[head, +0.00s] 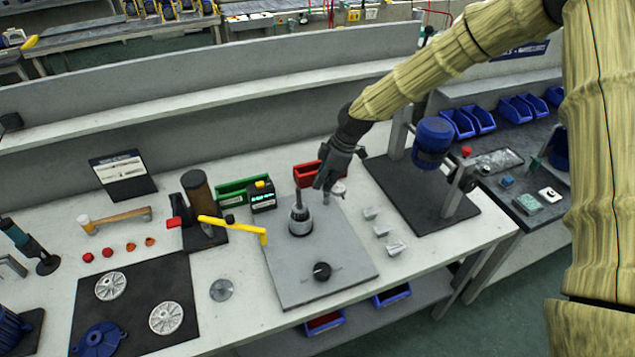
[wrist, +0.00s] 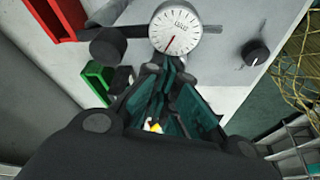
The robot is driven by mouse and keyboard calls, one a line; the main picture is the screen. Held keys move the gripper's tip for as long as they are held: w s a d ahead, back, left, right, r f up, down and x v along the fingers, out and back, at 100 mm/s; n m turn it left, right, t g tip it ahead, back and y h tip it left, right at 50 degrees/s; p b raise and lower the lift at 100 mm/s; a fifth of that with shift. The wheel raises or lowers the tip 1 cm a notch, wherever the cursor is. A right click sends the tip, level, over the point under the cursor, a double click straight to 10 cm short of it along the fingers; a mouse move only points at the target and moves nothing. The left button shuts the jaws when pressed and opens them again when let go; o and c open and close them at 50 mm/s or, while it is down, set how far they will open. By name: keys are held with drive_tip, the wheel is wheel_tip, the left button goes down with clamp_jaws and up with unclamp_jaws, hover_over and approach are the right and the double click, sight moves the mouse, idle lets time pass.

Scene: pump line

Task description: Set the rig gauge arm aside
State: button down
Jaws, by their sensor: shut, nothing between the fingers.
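The gauge arm is a dark bar carrying a round white dial. In the wrist view the dial (wrist: 174,30) is at the top, with the bar running past it to both sides. A dark round post (wrist: 108,47) stands at the bar's left. In the head view the dial (head: 338,188) shows small above the back of a grey rig plate (head: 345,255). My gripper (head: 325,186) reaches down beside the dial. Its fingers (wrist: 165,75) are shut and empty, just below the dial in the wrist view. I cannot tell whether they touch it.
On the plate stand a grey cylindrical fixture (head: 300,220) and a black knob (head: 322,271). A green bin (head: 232,193) and a red bin (head: 306,174) lie behind. A yellow lever (head: 233,228) reaches over the plate's left edge. Small metal blocks (head: 382,230) line the right. A blue-headed stand (head: 433,137) is farther right.

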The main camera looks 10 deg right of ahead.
idle(0.6)
wheel_tip(320, 180, up, 9)
drive_tip(key=b, duration=0.3)
drive_tip(key=shift+a+r+b, duration=0.2)
drive_tip(key=shift+a+b, duration=0.15)
idle(0.3)
